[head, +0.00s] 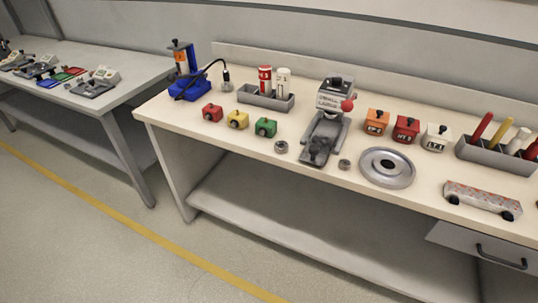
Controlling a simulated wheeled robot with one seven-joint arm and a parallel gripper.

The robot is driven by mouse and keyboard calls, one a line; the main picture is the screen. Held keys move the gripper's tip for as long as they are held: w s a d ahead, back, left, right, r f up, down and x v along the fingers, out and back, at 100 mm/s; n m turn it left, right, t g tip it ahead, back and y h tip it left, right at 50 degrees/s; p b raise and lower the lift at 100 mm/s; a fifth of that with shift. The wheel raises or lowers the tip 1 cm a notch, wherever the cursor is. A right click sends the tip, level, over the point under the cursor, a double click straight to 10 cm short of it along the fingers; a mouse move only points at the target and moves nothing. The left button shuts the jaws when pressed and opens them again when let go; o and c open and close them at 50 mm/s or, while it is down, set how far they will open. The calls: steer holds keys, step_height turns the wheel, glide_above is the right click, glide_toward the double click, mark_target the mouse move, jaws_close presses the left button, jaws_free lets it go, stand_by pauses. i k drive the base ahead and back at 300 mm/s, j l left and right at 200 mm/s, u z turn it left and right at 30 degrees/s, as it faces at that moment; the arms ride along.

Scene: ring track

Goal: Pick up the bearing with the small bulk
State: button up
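Two small grey ring-shaped parts that look like bearings lie near the front edge of the light workbench (232,142) in the head view. The smaller bearing (344,165) lies just right of the press base, between it and the large silver round dish. The larger bearing (281,147) lies just left of the press base. Both lie apart from their neighbours. My gripper is not in view.
The grey press (334,98) with a red knob stands between the bearings. The silver dish (387,167) is close to the smaller bearing's right. Coloured blocks, including a green one (265,127), stand behind. A second table (118,91) is at left; floor in front is clear.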

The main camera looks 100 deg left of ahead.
mark_target(344, 164)
steer(key=u, duration=3.2)
